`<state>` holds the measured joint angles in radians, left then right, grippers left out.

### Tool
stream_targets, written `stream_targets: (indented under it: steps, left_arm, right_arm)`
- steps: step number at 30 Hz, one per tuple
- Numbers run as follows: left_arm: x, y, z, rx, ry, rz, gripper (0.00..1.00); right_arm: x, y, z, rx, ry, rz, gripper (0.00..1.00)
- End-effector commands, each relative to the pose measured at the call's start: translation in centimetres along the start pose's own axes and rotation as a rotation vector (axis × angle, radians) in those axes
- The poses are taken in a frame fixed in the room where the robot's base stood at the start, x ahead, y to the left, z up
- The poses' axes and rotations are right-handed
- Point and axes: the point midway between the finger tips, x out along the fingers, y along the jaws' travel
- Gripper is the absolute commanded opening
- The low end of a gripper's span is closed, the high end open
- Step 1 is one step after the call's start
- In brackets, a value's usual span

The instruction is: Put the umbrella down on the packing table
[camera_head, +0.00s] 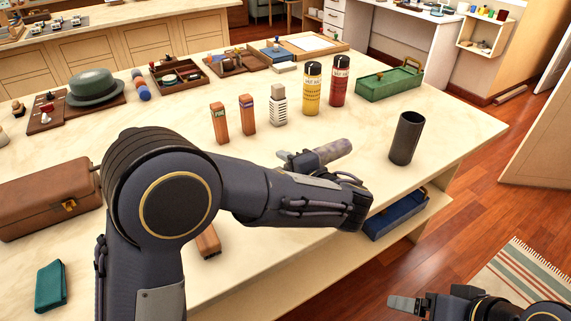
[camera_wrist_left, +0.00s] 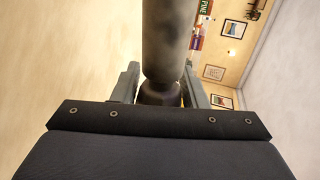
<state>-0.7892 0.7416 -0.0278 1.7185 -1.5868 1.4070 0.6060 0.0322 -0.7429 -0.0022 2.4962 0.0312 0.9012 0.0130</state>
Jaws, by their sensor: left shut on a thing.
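The umbrella (camera_head: 332,150) is a folded, mottled grey cylinder with a darker narrow end. My left gripper (camera_head: 298,160) is shut on it over the right part of the cream-topped packing table (camera_head: 455,130). In the left wrist view the umbrella (camera_wrist_left: 164,40) extends away from between the fingers, with its dark end (camera_wrist_left: 158,92) at the jaws. In the head view it looks roughly level; whether it touches the tabletop I cannot tell. My forearm hides part of the table. My right gripper (camera_head: 405,304) is low at the right, off the table; its jaw opening is unclear.
A dark open cylinder (camera_head: 406,138) stands right of the umbrella. Behind are yellow (camera_head: 312,90) and red (camera_head: 338,82) bottles, a white bottle (camera_head: 278,105), wooden blocks (camera_head: 219,123) and a green tray (camera_head: 388,84). A brown case (camera_head: 45,200) is at left. A blue tray (camera_head: 396,215) sits below the tabletop.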

Motion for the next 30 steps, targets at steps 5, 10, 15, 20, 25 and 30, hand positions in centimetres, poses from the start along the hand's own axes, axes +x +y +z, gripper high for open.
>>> stream_targets:
  steps: [5,10,15,20,25,30]
  left_arm:
    - [0.7,1.9,0.0,0.003,0.000,-0.001,0.00]
    - [1.2,3.5,0.0,0.002,0.000,-0.001,0.00]
    - [1.6,4.9,0.0,0.000,0.001,-0.002,0.00]
    - [1.7,5.2,0.0,0.001,0.001,-0.002,0.00]
    - [1.7,5.1,0.0,0.001,0.001,-0.002,0.00]
    - [1.7,5.1,0.0,0.001,0.001,-0.001,0.51]
  right_arm:
    - [1.0,0.4,0.5,0.000,0.000,0.000,0.82]
    - [1.7,0.8,0.9,0.000,0.000,0.000,0.82]
    - [3.0,1.4,1.5,0.000,-0.001,0.000,0.82]
    - [3.3,1.5,1.7,0.000,-0.001,0.000,0.82]
    - [3.2,1.5,1.6,0.000,0.000,0.000,0.82]
    - [3.2,1.5,1.6,0.000,0.000,0.000,0.82]
